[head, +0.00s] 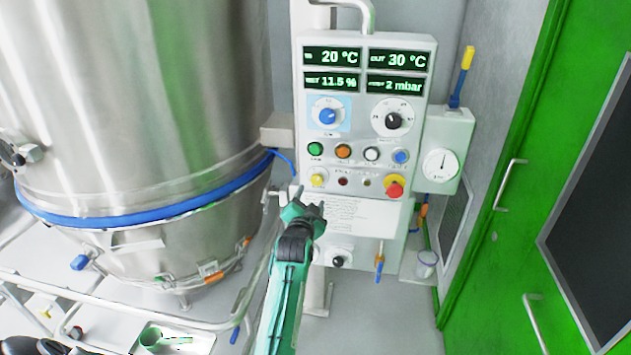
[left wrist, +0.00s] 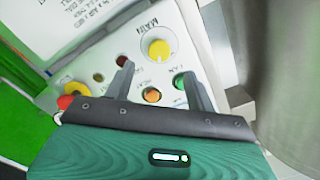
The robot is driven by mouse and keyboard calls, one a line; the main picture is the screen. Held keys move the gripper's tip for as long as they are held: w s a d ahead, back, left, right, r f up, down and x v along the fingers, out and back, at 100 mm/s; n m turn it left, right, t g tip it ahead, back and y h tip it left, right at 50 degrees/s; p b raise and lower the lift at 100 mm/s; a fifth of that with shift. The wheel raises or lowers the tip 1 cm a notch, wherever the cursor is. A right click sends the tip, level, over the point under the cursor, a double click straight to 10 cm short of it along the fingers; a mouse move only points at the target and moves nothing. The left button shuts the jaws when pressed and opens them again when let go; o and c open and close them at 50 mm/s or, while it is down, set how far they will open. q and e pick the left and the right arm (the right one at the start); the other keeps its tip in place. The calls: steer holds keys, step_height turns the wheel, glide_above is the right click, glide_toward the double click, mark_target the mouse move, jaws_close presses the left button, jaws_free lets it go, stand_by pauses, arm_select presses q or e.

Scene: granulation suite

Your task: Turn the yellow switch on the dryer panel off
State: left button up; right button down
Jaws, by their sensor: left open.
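The dryer panel (head: 365,215) is a white box with displays, dials and buttons. The yellow switch (head: 318,181) is a round knob at the left end of its lowest control row. In the left wrist view the yellow switch (left wrist: 158,49) shows whole, with a pale mark on its face; I cannot tell its setting. My left gripper (head: 311,206) is just below the switch in the head view, fingers toward the panel. In the left wrist view the left gripper (left wrist: 157,70) is open and empty, the switch beyond and between its fingertips, apparently apart.
A red stop button on a yellow base (head: 395,189) sits right on the same row. Green (head: 315,149) and orange (head: 343,151) buttons are close above the switch. A large steel vessel (head: 140,100) stands left; a green door (head: 535,170) is right.

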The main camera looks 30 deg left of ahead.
mark_target(316, 182)
arm_select(q)
steer(key=p+x, duration=0.2)
steer(key=x, duration=0.6)
steer(key=shift+w, duration=0.2)
steer(key=shift+c, duration=0.3)
steer(key=shift+f, duration=0.1)
steer(key=c, duration=0.9)
